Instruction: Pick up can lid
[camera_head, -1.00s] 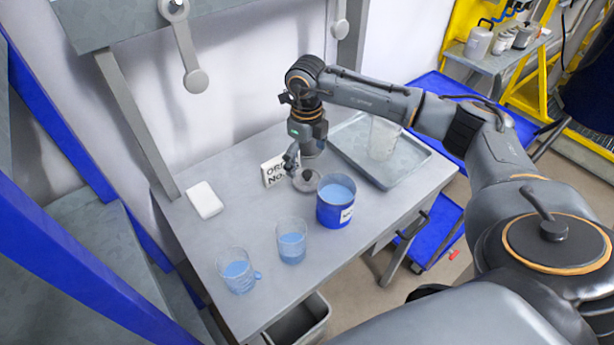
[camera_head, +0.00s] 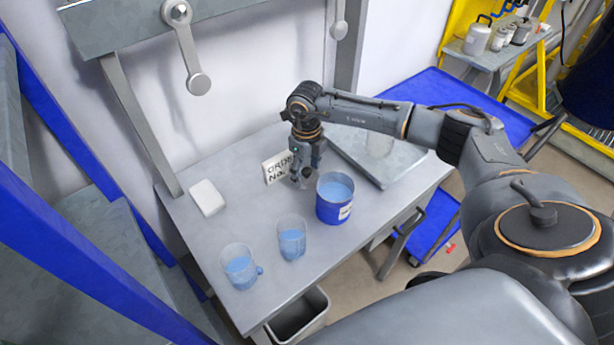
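My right gripper (camera_head: 301,180) points down at the tabletop, just left of the open blue can (camera_head: 333,212), between it and a white order-number sign (camera_head: 275,168). The can stands upright, has a white label and holds light blue liquid. I cannot clearly make out the can lid; the spot where a grey disc with a dark knob showed earlier is now at my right fingertips. The fingers are small and dark, so I cannot tell if they are shut on it. My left gripper is not in view.
Two clear beakers with blue liquid, one at front left (camera_head: 240,270) and one nearer the can (camera_head: 291,243), stand on the grey table (camera_head: 210,235). A white block (camera_head: 207,197) lies at left. A metal tray (camera_head: 395,165) with a clear container (camera_head: 380,143) is at right.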

